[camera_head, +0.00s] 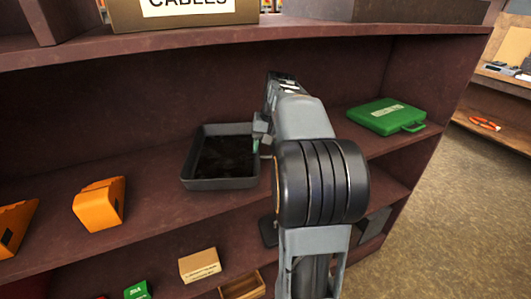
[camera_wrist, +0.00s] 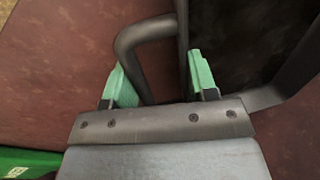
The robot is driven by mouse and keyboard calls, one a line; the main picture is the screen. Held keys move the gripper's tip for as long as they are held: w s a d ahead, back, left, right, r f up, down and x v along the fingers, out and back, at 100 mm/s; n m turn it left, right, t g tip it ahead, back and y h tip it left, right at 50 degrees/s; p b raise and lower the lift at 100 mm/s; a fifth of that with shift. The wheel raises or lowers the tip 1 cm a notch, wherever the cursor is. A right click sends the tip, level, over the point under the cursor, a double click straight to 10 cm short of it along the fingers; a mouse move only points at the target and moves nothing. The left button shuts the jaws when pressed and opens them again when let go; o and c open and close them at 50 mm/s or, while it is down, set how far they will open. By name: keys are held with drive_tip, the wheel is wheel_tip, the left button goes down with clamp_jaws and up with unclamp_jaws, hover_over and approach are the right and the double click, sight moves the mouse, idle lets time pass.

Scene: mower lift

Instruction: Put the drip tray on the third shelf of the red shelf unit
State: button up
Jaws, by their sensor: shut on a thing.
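The drip tray (camera_head: 218,184) is a dark grey, shallow rectangular pan with a blackish inside. It sits at the middle of a shelf board (camera_head: 150,160) of the dark red shelf unit, level and resting on or just above it. My gripper (camera_head: 260,143) reaches in from the right and is at the tray's right side. In the wrist view my green-tipped gripper (camera_wrist: 160,75) is shut on the tray's looped handle (camera_wrist: 138,38), with the tray's dark inside (camera_wrist: 235,40) beyond it. My arm hides part of the shelf.
A green case (camera_head: 386,116) stands right of my arm on the same shelf. Orange bins (camera_head: 99,204) are at the left. A box labelled CABLES (camera_head: 185,14) is on the board above. Small boxes (camera_head: 199,265) are on the board below. Free shelf lies left and behind the tray.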

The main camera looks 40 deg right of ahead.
drive_tip(key=shift+f, duration=0.8)
drive_tip(key=shift+w+f, duration=0.15)
drive_tip(key=shift+w, duration=0.05)
drive_tip(key=o, duration=1.3)
drive_tip(key=shift+c, duration=0.2)
drive_tip(key=shift+s+d+r+p, duration=0.2)
drive_tip(key=shift+r+p, duration=0.1)
drive_tip(key=shift+r, duration=0.95)
drive_tip(key=shift+s+d+r+p, duration=0.1)
drive_tip(key=shift+d+r+p, duration=0.2)
drive_tip(key=shift+r, duration=0.9)
drive_tip(key=shift+s+d+r+p, duration=0.15)
drive_tip(key=shift+r+p, duration=0.15)
drive_tip(key=shift+r, duration=0.95)
